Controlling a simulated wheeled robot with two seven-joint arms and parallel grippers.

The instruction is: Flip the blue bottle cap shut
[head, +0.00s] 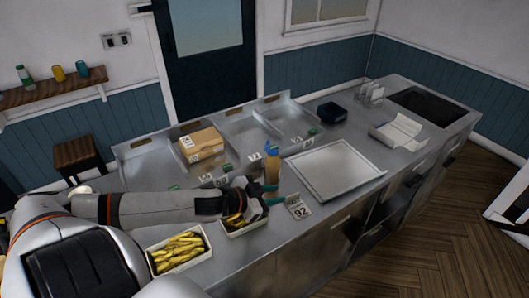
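An orange bottle (272,172) stands upright on the steel counter, with a blue cap (271,150) at its top. The cap is too small in the head view to tell whether it is open or shut. My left arm reaches in from the left, and my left gripper (256,196) is just in front of the bottle and to its left, lower than the cap. The gripper's dark fingers are small and partly blend with the tray below, so their opening cannot be told. I cannot tell whether they touch the bottle. My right gripper is not in view.
A tray of yellow food (206,234) and a darker-filled tray (262,222) sit at the counter's front. A sign reading 92 (298,207) stands right of them. A flat pale tray (335,168) lies right of the bottle. A cardboard box (201,144) stands behind my arm.

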